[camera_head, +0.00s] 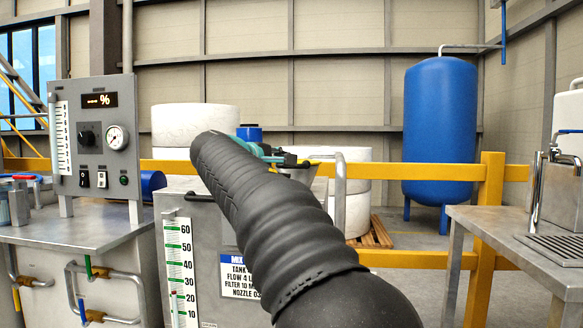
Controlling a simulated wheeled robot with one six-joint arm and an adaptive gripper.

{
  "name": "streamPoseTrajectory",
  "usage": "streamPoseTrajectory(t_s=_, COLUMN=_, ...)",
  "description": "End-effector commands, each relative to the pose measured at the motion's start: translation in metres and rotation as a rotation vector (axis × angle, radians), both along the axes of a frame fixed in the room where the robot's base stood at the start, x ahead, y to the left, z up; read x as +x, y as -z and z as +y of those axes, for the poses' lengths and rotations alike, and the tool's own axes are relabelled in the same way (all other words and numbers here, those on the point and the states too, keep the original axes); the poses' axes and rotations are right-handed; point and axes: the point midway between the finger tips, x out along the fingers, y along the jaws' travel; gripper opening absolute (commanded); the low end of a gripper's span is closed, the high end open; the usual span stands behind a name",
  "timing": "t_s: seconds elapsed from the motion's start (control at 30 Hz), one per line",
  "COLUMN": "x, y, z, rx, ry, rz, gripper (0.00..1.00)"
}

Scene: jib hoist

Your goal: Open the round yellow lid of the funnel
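My own black ribbed arm sleeve fills the middle of the picture and hides much of the tank's top. My gripper (294,161) shows only in small part beyond the sleeve, as dark finger parts and teal pieces. It is above the grey tank (188,218), and I cannot tell whether it is open or shut. A grey, tapered piece just right of the fingers looks like the funnel (319,173). A thin yellow strip at its top may be the round lid, but it is too small and covered to tell whether it is raised or touched.
A control panel (95,135) stands on a steel bench at left. A bent grey pipe (340,195) rises right of the sleeve. A yellow railing (487,220) runs behind, with a blue tank (438,125) beyond it. A steel sink table (490,222) stands at right.

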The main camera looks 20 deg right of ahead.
Motion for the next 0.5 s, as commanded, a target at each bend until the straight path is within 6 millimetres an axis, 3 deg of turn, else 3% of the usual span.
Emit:
streamPoseTrajectory(t_s=0.2, x=0.016, y=0.006, z=-0.026, rx=0.001, ry=0.002, rz=0.000, gripper=0.39)
streamPoseTrajectory(t_s=0.5, x=0.023, y=0.008, z=-0.036, rx=0.001, ry=0.000, rz=-0.001, gripper=0.39)
